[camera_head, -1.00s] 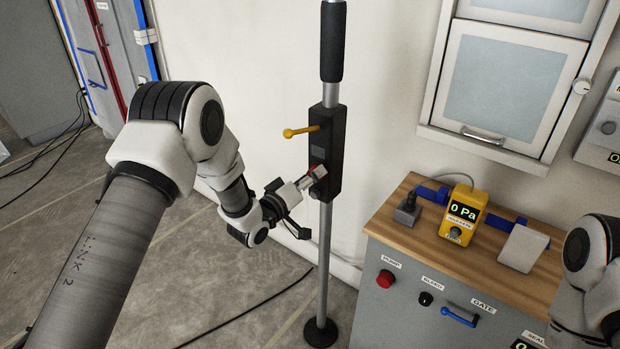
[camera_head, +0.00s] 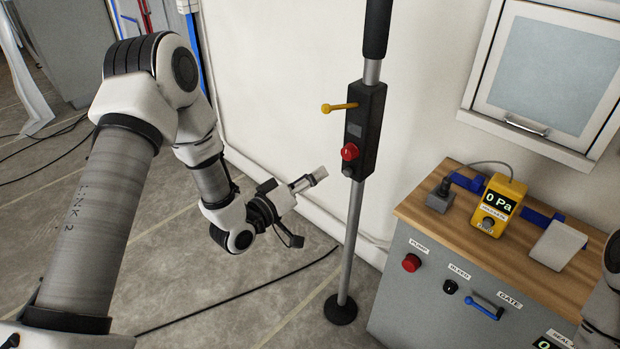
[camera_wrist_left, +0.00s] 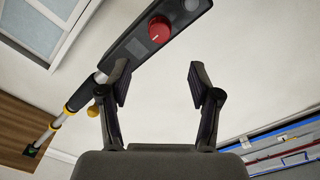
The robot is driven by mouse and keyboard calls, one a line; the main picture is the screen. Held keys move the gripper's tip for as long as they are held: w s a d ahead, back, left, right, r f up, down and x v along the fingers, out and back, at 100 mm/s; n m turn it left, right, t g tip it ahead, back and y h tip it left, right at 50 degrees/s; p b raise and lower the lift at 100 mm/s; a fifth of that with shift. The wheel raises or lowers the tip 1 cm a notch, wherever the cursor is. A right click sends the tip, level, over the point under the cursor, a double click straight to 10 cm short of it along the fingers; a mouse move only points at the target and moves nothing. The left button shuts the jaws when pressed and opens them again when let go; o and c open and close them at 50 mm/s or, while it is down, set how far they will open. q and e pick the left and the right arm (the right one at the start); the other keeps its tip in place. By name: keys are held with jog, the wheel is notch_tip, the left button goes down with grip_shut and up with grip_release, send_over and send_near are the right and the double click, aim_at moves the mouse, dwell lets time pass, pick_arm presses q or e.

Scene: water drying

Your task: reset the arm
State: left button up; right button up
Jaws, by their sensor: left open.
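My left arm comes in from the left in the head view. Its gripper (camera_head: 304,208) is open and empty, to the left of a black control box on a pole (camera_head: 362,130) and apart from it. The box carries a red knob (camera_head: 350,152) and a yellow lever (camera_head: 339,107). In the left wrist view the two fingers (camera_wrist_left: 157,85) stand apart with only the wall between them; the red knob (camera_wrist_left: 160,29) shows beyond them. Part of my right arm is at the right edge of the head view; its gripper is out of view.
A grey cabinet with a wooden top (camera_head: 440,219) stands at right, bearing a yellow gauge reading 0 Pa (camera_head: 496,206). A white-framed wall cabinet (camera_head: 550,75) hangs above it. The pole's round base (camera_head: 341,309) is on the floor. Cables lie on the open floor at left.

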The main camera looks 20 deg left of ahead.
pick_arm(q)
jog(key=s+d+f+m+g+y+p, duration=0.1)
jog(key=s+d+f+g+y+p, duration=0.25)
jog(key=s+f+g, duration=1)
jog(key=s+a+f+m+g+y, duration=0.1)
jog(key=s+f, duration=0.4)
jog(key=s, duration=0.5)
jog(key=s+a+f+m+g+y, duration=0.1)
jog(key=s+f, duration=0.4)
jog(key=s, duration=0.5)
jog(key=shift+s+a+f+m+g+y, duration=0.4)
jog(key=shift+a+m+g, duration=0.35)
jog(key=shift+a+m, duration=0.15)
